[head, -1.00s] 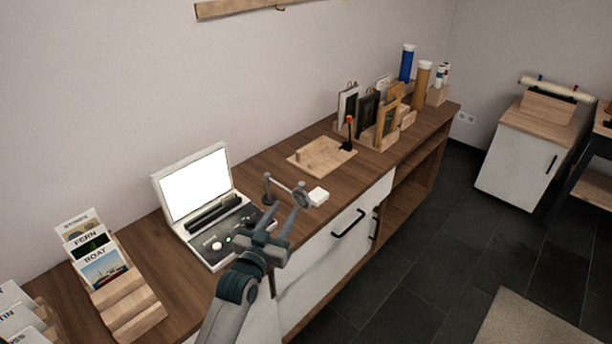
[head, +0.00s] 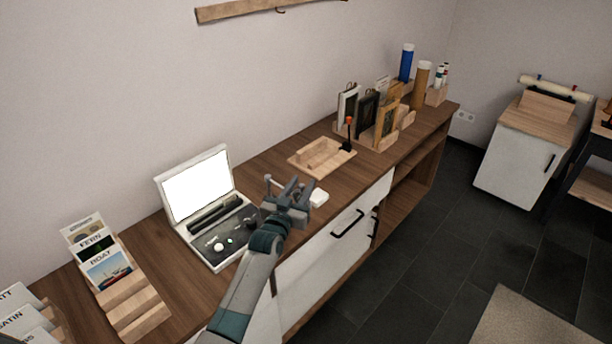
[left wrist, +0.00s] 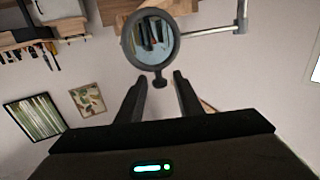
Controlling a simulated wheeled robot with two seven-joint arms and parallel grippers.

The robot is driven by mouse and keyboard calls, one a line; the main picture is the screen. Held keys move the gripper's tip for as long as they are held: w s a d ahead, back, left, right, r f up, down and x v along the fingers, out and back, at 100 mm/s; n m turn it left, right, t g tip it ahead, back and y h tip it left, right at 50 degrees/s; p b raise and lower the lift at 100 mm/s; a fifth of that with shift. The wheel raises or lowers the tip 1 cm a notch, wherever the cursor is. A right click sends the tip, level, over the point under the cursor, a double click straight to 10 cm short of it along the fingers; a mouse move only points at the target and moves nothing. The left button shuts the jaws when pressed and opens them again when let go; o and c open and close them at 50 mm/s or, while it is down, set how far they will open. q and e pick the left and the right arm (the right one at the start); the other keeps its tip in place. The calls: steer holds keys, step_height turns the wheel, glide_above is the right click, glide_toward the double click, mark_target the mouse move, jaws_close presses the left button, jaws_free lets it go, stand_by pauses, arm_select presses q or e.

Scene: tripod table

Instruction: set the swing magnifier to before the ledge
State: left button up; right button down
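The swing magnifier has a grey post (head: 268,183) standing on the counter just right of the open case. In the head view my left gripper (head: 303,188) covers most of its lens. In the left wrist view its round dark-rimmed lens (left wrist: 150,40) hangs on a thin metal arm (left wrist: 215,29). A small dark knob (left wrist: 160,78) on the rim lies between my open left fingertips, with a gap on each side. I cannot tell which part is the ledge. My right gripper is in neither view.
The case (head: 198,187) with a bright lid is left of the magnifier. A white block (head: 319,197) sits beside my gripper at the counter edge. A wooden tray (head: 305,164) and framed pictures are farther back. A card rack (head: 135,311) is at left.

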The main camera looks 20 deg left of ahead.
arm_select(q)
steer(key=shift+w, duration=2.15)
jaws_close()
